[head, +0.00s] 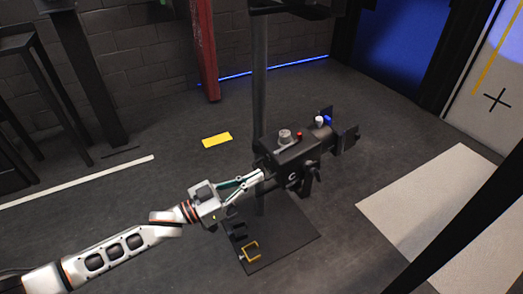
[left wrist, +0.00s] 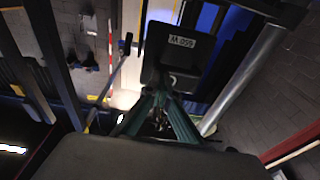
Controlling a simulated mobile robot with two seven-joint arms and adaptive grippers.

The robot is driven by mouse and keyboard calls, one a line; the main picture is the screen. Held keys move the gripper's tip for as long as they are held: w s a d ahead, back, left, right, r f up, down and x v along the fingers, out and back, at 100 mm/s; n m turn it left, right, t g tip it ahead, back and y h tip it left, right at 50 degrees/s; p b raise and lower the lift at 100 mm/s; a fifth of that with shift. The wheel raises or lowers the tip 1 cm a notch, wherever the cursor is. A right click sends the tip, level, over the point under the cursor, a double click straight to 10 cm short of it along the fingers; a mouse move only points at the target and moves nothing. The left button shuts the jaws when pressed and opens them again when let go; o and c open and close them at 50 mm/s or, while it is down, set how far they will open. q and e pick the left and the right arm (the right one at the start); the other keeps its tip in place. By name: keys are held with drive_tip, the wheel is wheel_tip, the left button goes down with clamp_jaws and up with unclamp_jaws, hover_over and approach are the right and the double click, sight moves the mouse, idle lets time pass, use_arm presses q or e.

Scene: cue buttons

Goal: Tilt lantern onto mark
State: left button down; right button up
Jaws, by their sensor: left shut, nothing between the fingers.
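The lantern (head: 300,152) is a black stage light on an upright pole (head: 260,75), right of the middle in the head view. It has knobs on top and its front end points right. The mark is a black cross (head: 497,99) on the pale panel at the far right. A bright patch (head: 512,38) lies on that panel above the cross. My left gripper (head: 260,174) is shut and empty at the lantern's rear end; I cannot tell whether it touches. In the left wrist view its fingers (left wrist: 160,108) converge below a black, labelled housing (left wrist: 178,52). My right gripper is not in view.
A dark base plate (head: 285,250) with a yellow clamp (head: 250,251) lies below the lantern. A pale floor panel (head: 410,205) lies right. A dark bar (head: 465,210) crosses the right foreground.

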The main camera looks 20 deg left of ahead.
use_arm(q)
drive_tip(key=shift+f, duration=0.45)
idle(0.4)
